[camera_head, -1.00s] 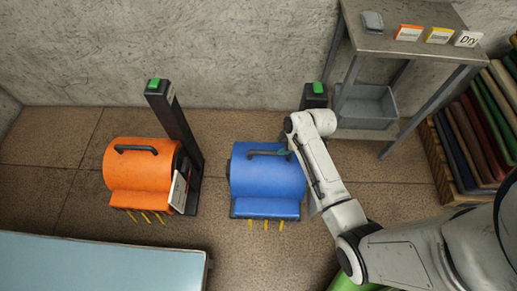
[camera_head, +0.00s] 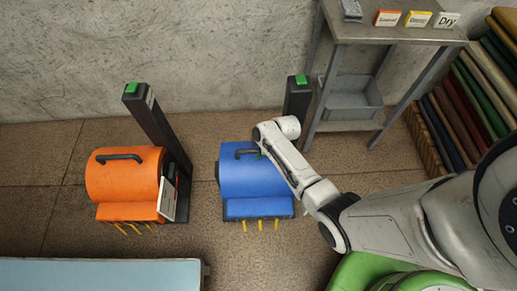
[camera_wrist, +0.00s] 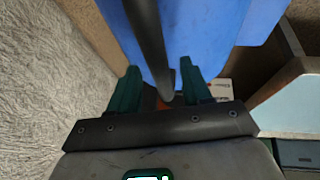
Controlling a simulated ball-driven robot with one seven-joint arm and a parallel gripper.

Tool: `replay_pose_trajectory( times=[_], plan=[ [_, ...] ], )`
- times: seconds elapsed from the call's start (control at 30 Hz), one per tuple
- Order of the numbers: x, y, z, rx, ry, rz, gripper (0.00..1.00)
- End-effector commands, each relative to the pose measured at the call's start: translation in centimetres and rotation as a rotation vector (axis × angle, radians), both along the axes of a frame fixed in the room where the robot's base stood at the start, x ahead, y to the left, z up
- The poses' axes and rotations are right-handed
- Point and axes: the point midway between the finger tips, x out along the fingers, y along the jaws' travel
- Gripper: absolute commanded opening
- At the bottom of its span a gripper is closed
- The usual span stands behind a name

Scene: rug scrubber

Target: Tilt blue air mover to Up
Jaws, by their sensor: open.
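The blue air mover (camera_head: 256,180) stands on the floor, its yellow streaks at the front lower edge. Its dark handle (camera_head: 241,152) is on top, partly covered by my arm. My gripper (camera_head: 259,154) is over the handle's right part in the head view, its fingers mostly hidden. In the wrist view my open gripper (camera_wrist: 160,70) has green fingers on either side of the black handle (camera_wrist: 148,38), with the blue housing (camera_wrist: 205,28) beyond. Whether the fingers touch the handle I cannot tell.
An orange air mover (camera_head: 125,175) with a dark post (camera_head: 160,125) stands left. A green-topped post (camera_head: 297,98) is behind the blue one. A metal table (camera_head: 385,35) with cards is at the back right, rolled rugs (camera_head: 465,115) beside it. A pale blue surface (camera_head: 100,275) is front left.

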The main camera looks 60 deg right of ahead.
Motion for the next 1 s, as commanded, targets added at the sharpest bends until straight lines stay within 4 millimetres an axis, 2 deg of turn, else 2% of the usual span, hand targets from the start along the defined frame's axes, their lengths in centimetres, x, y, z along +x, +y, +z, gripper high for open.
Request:
replay_pose_trajectory(
  times=[0.1, 0.6, 1.0],
  plan=[
    [-0.01, 0.00, 0.03, 0.000, 0.000, 0.000, 0.48],
    [-0.03, 0.00, 0.03, 0.000, 0.000, 0.000, 0.01],
    [0.00, -0.05, 0.01, 0.001, 0.001, 0.000, 0.00]
  ],
)
